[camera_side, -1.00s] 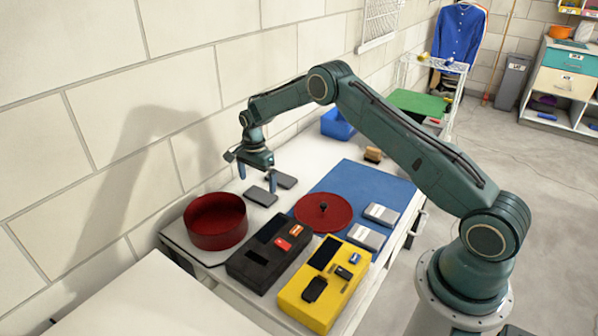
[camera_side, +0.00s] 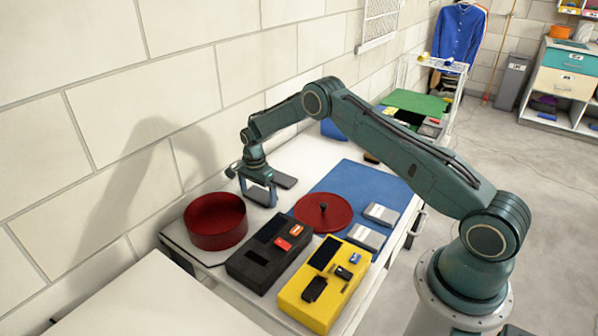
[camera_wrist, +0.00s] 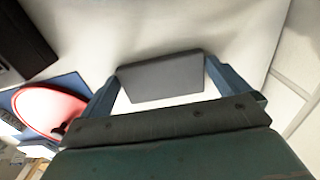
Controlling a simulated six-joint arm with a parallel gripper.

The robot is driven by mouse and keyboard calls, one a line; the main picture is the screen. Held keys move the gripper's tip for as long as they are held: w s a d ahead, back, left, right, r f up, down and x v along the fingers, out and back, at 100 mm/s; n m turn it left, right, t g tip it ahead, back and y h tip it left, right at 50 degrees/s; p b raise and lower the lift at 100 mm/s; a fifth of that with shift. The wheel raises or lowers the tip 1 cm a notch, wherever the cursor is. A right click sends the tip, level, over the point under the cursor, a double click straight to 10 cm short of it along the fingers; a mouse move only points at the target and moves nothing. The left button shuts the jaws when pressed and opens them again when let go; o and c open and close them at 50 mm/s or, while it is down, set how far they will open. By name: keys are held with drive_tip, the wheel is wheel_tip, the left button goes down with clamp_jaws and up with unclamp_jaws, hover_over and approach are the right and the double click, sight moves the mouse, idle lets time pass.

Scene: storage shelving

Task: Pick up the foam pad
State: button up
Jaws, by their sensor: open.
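A flat dark grey pad (camera_side: 259,196), which looks like the foam pad, lies on the white tabletop near the wall. It also shows in the wrist view (camera_wrist: 162,80) as a grey slab between my two blue fingers. My gripper (camera_side: 258,193) points down over this pad, with a finger at either end. The gripper (camera_wrist: 163,73) is open; I cannot tell whether the fingers touch the pad.
A dark red round bin (camera_side: 215,221) stands left of the gripper. A red lid (camera_side: 322,214) lies on a blue mat (camera_side: 352,185) with two light grey boxes. A black case (camera_side: 262,258) and a yellow case (camera_side: 315,290) sit at the front.

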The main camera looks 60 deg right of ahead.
sight(258, 196)
drive_tip(key=c, duration=0.6)
drive_tip(key=shift+r, duration=0.1)
wheel_tip(258, 196, up, 20)
idle(0.6)
idle(0.5)
